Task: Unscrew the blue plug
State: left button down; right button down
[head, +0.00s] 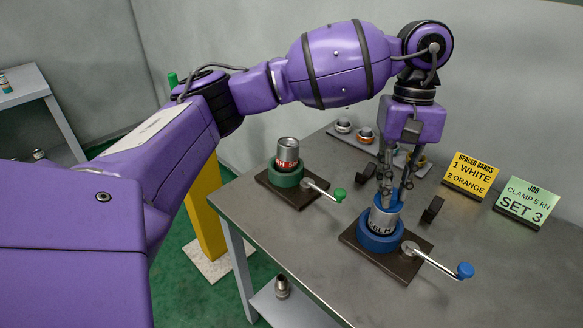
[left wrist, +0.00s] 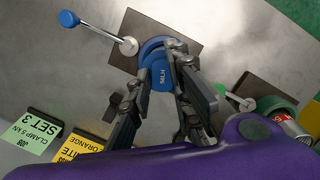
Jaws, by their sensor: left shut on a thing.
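The blue plug (head: 388,199) sits at the top of an upright silver pipe piece (head: 384,218) with dark lettering. The pipe stands in the blue ring-shaped vise (head: 380,243), on a dark base plate with a blue-knobbed crank handle (head: 437,262). My left gripper (head: 393,191) points straight down over the vise and is shut on the blue plug. In the left wrist view the plug (left wrist: 160,76) shows between the fingers, marked "56LH"; the fingers hide part of its sides. The plug's thread is hidden. My right gripper is not in view.
A green vise (head: 286,177) holding a silver pipe with a red label stands to the left, its crank (head: 322,190) toward the blue vise. Yellow (head: 470,177) and green (head: 527,201) signs stand at right. A dark bracket (head: 432,209) stands beside the blue vise. Fittings lie behind. The front right tabletop is clear.

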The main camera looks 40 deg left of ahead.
pick_arm(q)
jog(key=m, duration=0.1)
jog(key=m+b, duration=0.1)
jog(key=m, duration=0.1)
jog(key=shift+s+d+f+y, duration=0.1)
jog(key=shift+d+f+y, duration=0.1)
jog(key=shift+y, duration=0.1)
jog(key=shift+r+m, duration=0.15)
jog(key=shift+m, duration=0.55)
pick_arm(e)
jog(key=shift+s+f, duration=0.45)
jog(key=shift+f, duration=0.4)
pick_arm(q)
jog(key=shift+m+y+b, duration=0.3)
jog(key=shift+m+b, duration=0.35)
jog(key=shift+m, duration=0.35)
jog(key=m, duration=0.2)
jog(key=shift+m+y, duration=0.3)
jog(key=c, duration=1.7)
grip_release()
jog(key=shift+s+r, duration=0.1)
jog(key=shift+s, duration=0.05)
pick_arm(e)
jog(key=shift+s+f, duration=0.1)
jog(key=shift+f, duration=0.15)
